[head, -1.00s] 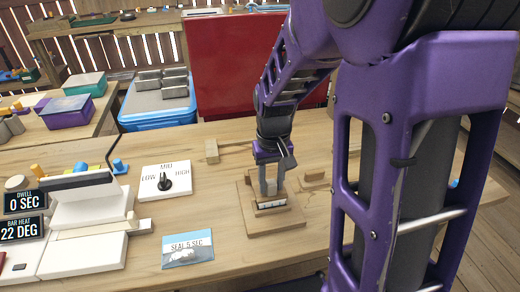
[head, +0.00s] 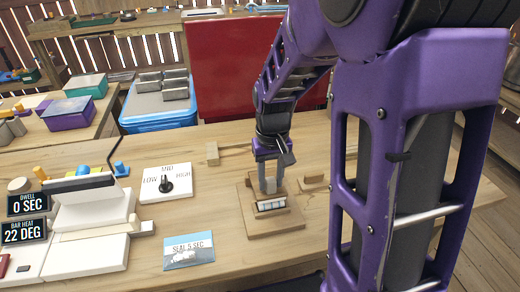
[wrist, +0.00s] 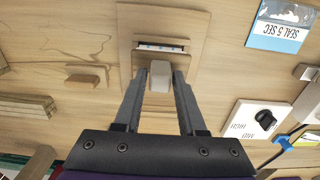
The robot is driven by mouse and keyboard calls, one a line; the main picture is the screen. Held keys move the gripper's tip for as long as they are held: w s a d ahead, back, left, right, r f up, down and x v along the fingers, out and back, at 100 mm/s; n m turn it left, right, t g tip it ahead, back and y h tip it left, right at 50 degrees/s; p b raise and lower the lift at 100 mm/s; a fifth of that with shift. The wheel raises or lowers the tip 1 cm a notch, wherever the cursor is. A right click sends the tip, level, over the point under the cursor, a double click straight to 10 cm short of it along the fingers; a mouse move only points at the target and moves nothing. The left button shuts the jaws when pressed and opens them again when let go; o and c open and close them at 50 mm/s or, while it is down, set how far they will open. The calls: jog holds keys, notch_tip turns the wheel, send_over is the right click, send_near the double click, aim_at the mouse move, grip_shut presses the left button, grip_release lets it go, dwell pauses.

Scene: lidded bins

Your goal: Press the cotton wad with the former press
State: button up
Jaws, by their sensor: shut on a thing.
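The wooden former (head: 290,222) stands on the bench, a stepped block on a wider base. White material, apparently the cotton wad (head: 270,206), shows in its slot; the wrist view shows the slot with a pale strip (wrist: 162,48) inside. My gripper (head: 270,187) is above the former, fingers pointing down. It is shut on a pale block, apparently the former press (wrist: 160,76), which sits between the fingertips beside the slot in the wrist view. The press's lower end is hard to make out, so I cannot tell whether it touches the wad.
A small wooden block (head: 314,181) lies just right of the former. A white dial panel (head: 166,182), a blue-topped seal packet (head: 189,250) and a white bar sealer (head: 85,245) are to the left. Bare bench lies between. A red panel (head: 232,65) stands behind.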

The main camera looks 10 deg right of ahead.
jog(key=shift+w+r, duration=0.25)
jog(key=shift+r, duration=0.05)
jog(key=shift+w+r+p, duration=0.55)
jog(key=shift+r+p, duration=0.1)
jog(key=shift+r, duration=0.05)
jog(key=shift+w+r+p, duration=0.45)
jog(key=shift+r+p, duration=0.05)
jog(key=shift+p, duration=0.05)
jog(key=shift+w+r, duration=0.15)
jog(key=shift+w, duration=0.1)
jog(key=shift+w+r+p, duration=0.55)
jog(key=shift+w+p, duration=0.15)
jog(key=shift+w, duration=0.05)
jog(key=shift+r, duration=0.1)
